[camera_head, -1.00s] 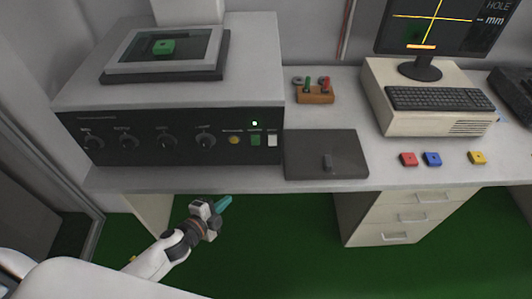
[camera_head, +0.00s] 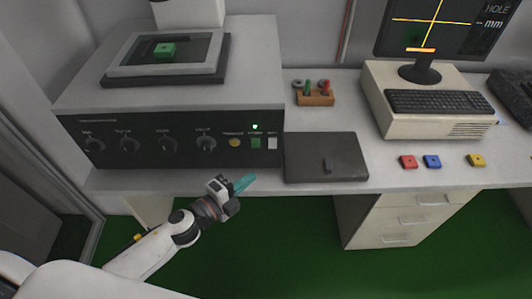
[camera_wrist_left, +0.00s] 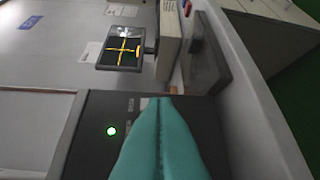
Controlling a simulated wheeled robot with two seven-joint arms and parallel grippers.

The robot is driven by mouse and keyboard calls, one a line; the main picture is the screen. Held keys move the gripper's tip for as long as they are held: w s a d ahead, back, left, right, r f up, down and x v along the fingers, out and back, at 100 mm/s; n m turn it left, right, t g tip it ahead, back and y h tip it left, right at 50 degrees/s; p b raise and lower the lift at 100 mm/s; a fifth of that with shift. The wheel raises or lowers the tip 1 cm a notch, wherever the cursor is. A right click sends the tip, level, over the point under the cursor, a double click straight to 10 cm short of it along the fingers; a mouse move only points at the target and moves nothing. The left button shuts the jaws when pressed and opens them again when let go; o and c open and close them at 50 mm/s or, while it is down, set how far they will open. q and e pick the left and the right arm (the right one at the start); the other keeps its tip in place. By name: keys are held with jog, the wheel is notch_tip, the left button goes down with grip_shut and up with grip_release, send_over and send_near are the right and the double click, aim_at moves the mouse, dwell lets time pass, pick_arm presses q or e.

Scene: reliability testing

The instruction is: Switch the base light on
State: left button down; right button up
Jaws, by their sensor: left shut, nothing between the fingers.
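The machine's dark front panel (camera_head: 110,150) carries several knobs, a yellow button (camera_head: 235,143), a green switch (camera_head: 256,143) and a white switch (camera_head: 272,143). A small green lamp (camera_head: 255,127) is lit above the green switch; it also glows in the left wrist view (camera_wrist_left: 112,131). The labels are too small to read. My left gripper (camera_head: 250,179), with teal fingers, is shut and empty, in front of and below these switches. In the left wrist view the closed fingers (camera_wrist_left: 160,104) point at the panel and hide part of it. My right gripper is not in view.
A dark flat plate (camera_head: 326,157) lies on the bench right of the machine. A wooden holder (camera_head: 316,99), a keyboard (camera_head: 440,99) and a monitor (camera_head: 440,25) stand farther back. Red (camera_head: 408,162), blue (camera_head: 432,162) and yellow (camera_head: 477,160) blocks lie to the right.

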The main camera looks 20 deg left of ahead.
aim_at(275, 149)
pick_arm(q)
jog(key=w, duration=0.3)
jog(key=w+d+p, duration=0.1)
jog(key=w, duration=0.3)
jog(key=w+d+f, duration=0.1)
jog(key=w, duration=0.2)
jog(key=shift+w+d, duration=0.15)
jog(key=shift+d, duration=0.05)
jog(key=shift+f, duration=0.1)
jog(key=shift+w+f+b, duration=0.2)
jog(key=shift+f+b, duration=0.3)
jog(key=shift+b, duration=0.7)
jog(key=shift+r+p, duration=0.45)
jog(key=shift+p, duration=0.15)
jog(key=shift+f, duration=0.1)
